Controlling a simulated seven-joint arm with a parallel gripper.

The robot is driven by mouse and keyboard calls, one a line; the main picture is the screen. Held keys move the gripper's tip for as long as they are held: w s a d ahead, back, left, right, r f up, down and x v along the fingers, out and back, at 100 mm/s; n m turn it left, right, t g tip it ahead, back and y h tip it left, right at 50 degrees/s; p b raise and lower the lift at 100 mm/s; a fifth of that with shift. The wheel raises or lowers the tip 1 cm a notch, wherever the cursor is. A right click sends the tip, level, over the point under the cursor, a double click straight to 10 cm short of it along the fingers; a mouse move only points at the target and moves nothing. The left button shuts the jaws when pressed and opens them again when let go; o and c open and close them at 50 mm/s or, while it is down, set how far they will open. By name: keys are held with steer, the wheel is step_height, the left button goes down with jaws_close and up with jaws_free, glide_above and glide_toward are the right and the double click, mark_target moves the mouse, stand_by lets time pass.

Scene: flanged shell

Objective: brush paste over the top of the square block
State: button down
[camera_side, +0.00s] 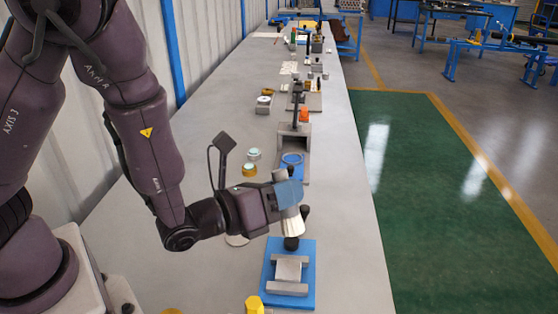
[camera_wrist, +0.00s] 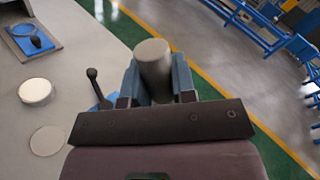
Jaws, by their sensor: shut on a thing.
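The square block (camera_side: 288,268) is grey and sits in a blue fixture (camera_side: 270,258) with grey clamp pieces, near the front of the bench in the side view. My gripper (camera_side: 290,195) is shut on a pale brush (camera_side: 293,226), pointing down behind and above the block. A dark end below the brush, at the fixture's far edge, may be its tip or a fixture part; I cannot tell. The wrist view shows the brush as a grey cylinder (camera_wrist: 154,68) between my blue fingers (camera_wrist: 158,85). The block's top looks bare grey; it is hidden in the wrist view.
A black ball-ended lever (camera_wrist: 96,88) stands just left of my fingers. A pale disc (camera_wrist: 36,91) lies on the bench. Beyond are a gold jar (camera_side: 249,170) and another blue fixture (camera_side: 292,160). A yellow hex part (camera_side: 254,304) is in front. The bench right of the fixture is clear.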

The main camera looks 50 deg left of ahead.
steer(key=shift+s+a+f+n+g, duration=0.1)
steer(key=shift+s+f+n+g, duration=0.15)
steer(key=shift+f+n, duration=0.2)
steer(key=shift+f, duration=2.4)
